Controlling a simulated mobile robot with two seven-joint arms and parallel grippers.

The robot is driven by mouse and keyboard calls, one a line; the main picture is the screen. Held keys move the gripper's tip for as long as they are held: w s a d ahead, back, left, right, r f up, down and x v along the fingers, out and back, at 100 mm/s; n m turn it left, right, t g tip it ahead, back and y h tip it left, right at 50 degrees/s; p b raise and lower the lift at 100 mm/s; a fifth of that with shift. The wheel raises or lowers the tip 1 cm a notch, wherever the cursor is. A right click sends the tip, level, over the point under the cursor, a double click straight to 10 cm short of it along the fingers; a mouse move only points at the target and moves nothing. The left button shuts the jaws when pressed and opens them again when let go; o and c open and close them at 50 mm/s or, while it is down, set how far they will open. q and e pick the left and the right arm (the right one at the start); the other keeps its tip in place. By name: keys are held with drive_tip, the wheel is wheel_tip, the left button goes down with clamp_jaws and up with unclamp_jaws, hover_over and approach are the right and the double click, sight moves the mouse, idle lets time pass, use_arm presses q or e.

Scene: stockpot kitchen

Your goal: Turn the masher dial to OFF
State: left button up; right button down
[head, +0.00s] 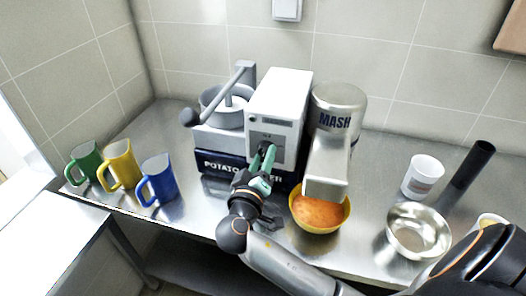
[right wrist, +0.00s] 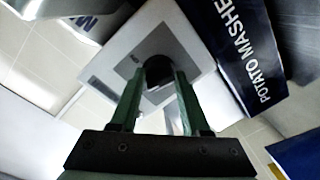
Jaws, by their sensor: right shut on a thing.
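The masher (head: 278,98) is a white and grey machine on the steel counter, with a dark blue "POTATO MASHER" base that also shows in the right wrist view (right wrist: 255,50). Its black dial (right wrist: 158,71) sits on a grey panel on the white front. My right gripper (head: 265,158) is at this panel, with its green fingers shut on the dial, one on each side. In the head view the fingers largely cover the dial. The dial's markings are too small to read, so its setting cannot be told. My left gripper is not in view.
A mash spout (head: 328,170) stands over a yellow bowl (head: 345,222) of orange mash, right of my gripper. Green (head: 85,163), yellow (head: 122,166) and blue (head: 158,180) mugs stand at left. A steel bowl (head: 418,232) and white cup (head: 422,177) are at right.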

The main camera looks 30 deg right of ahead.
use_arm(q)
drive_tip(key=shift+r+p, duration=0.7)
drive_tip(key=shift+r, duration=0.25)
use_arm(e)
drive_tip(key=shift+n, duration=1)
drive_tip(key=shift+c, duration=2)
unclamp_jaws()
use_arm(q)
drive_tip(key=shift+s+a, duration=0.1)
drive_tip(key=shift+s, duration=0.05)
